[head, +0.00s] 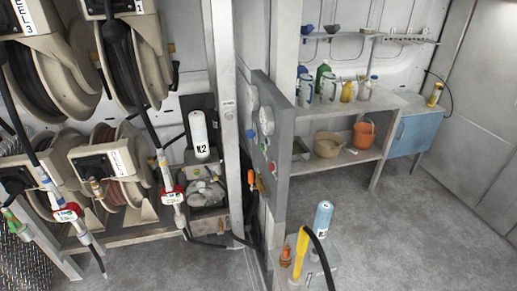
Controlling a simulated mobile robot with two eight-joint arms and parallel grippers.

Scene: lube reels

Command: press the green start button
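A grey upright control panel (283,135) stands near the middle of the head view, seen at a steep angle. Its face turns left and carries pale round gauges (266,120) and several small coloured controls. A blue one (250,133) and a small red one are visible. A greenish spot shows near the red one, but it is too small to tell for certain whether it is the green start button. Neither of my grippers is in view, so nothing of mine shows at the panel.
Hose reels (125,165) with hanging hoses fill the left. A blue-grey cylinder (323,217) and a yellow post (300,252) stand on a low stand in front of the panel. Shelves with jugs and an orange bucket (364,134) are behind. The floor at right is clear.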

